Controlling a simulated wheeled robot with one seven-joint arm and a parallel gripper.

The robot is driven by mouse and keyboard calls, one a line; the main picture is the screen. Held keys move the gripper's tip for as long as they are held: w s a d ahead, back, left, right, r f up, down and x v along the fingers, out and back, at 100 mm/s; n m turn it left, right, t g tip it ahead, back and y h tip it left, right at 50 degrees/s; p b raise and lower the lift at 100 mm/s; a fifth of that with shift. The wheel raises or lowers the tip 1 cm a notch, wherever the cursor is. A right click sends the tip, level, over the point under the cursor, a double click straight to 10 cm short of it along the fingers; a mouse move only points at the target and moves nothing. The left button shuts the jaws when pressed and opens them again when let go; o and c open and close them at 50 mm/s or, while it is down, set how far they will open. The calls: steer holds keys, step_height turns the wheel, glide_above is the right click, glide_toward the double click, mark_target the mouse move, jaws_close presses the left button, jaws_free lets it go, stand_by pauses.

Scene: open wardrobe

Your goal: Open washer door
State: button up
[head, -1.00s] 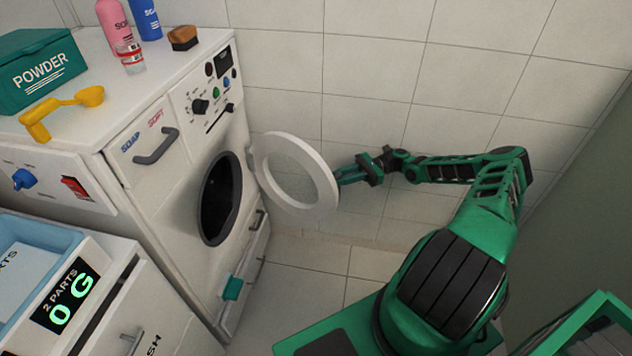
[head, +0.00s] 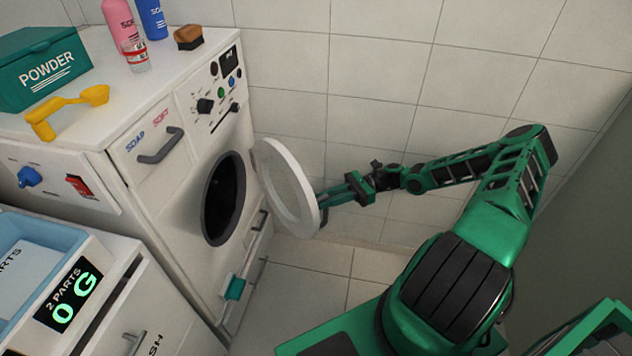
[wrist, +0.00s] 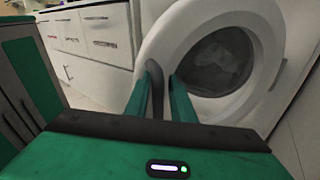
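The white washer door (head: 286,190) stands swung out from the dark round opening (head: 223,198) of the washer. Its hinge side is at the wall side of the opening. My gripper (head: 328,198) is at the door's free edge, on its right side. In the wrist view, the dark curved door handle (wrist: 155,77) passes between my two green fingers (wrist: 160,90), which look closed around it. The lower part of the handle is partly hidden by the fingers. The round door window (wrist: 217,62) shows to their right.
The washer top holds a powder box (head: 45,65), a yellow scoop (head: 68,110), bottles (head: 124,28) and a brush (head: 188,37). The tiled wall (head: 385,65) is close behind the door. A cabinet with a blue basin (head: 35,260) stands at front left.

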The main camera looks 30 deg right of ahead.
step_height(320, 180, up, 7)
steer(key=w+a+n, duration=0.1)
steer(key=w, duration=0.1)
steer(key=shift+w+a+n+y, duration=0.3)
steer(key=shift+a+n+y, duration=0.1)
steer(key=shift+m+h, duration=0.4)
steer(key=shift+m, duration=0.4)
steer(key=s+f, duration=0.1)
steer(key=s+d+f, duration=0.1)
steer(key=f, duration=0.1)
steer(key=s+f, duration=0.1)
steer(key=f, duration=0.1)
steer(key=shift+s+d+f, duration=0.15)
steer(key=shift+s+d, duration=0.05)
steer(key=shift+s, duration=0.1)
steer(key=shift+d, duration=0.4)
steer(key=w+d, duration=0.4)
steer(key=d, duration=0.7)
steer(key=shift+w+f, duration=0.25)
steer(key=shift+w, duration=0.1)
